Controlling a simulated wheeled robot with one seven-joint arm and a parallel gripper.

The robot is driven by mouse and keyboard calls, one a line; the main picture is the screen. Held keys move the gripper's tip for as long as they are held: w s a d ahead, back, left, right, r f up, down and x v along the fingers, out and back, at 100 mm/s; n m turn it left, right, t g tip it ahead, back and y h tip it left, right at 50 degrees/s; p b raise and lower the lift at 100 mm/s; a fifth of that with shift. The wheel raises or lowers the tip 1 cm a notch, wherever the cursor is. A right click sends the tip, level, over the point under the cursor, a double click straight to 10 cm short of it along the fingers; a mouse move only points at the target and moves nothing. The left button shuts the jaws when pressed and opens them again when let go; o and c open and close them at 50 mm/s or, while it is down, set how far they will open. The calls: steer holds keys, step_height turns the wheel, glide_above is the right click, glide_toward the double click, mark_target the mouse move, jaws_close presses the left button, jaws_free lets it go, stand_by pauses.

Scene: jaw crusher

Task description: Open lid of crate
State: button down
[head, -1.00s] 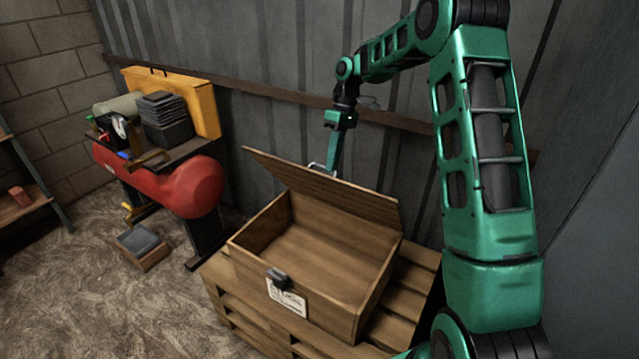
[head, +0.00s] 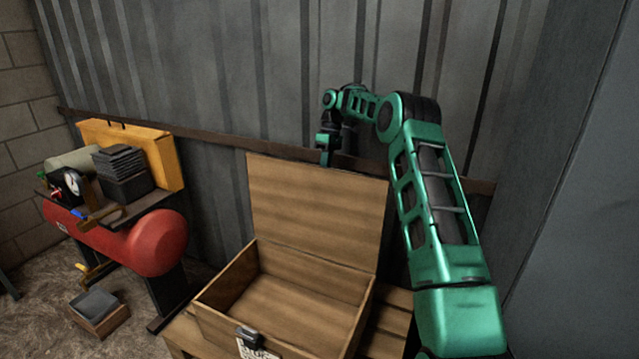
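The wooden crate (head: 215,322) stands on a wooden pallet, with a dark latch (head: 249,336) on its front. Its lid (head: 315,212) stands up, roughly upright, along the back edge. The inside of the crate is visible and looks empty. My gripper (head: 327,158) is at the lid's top edge, near its middle, in front of the grey wall. Its fingertips are partly hidden by the lid, so I cannot tell whether they are open or touching it.
A red tank (head: 150,243) on a stand is left of the crate, with a yellow panel (head: 155,150) and stacked dark plates (head: 120,165) above it. A small box (head: 98,311) sits on the floor. The corrugated wall (head: 215,80) is close behind the crate.

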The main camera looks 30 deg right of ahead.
steer(key=shift+d+f, duration=0.15)
steer(key=shift+f, duration=0.25)
steer(key=c, duration=1.8)
jaws_free()
steer(key=shift+w, duration=0.1)
steer(key=shift+c, duration=0.2)
steer(key=s+a+r, duration=0.3)
steer(key=a+r, duration=0.8)
steer(key=shift+s, duration=0.15)
steer(key=shift+s+a+r, duration=0.1)
steer(key=shift+r, duration=0.05)
